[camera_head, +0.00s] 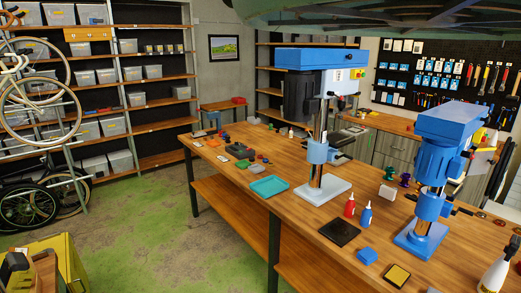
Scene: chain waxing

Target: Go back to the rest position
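My gripper and arm are not visible in the head camera view, so I cannot see whether the gripper is open or holds anything. The rest position is not marked by anything I can see. The long wooden workbench (290,239) runs from the middle of the view to the lower right.
Two blue drill presses (313,58) (440,160) stand on the bench among bottles, a teal tray (269,186) and small parts. A yellow box (68,258) is at the lower left, bicycles (28,205) and shelves (120,55) behind. Green-stained floor (150,235) left of the bench is clear.

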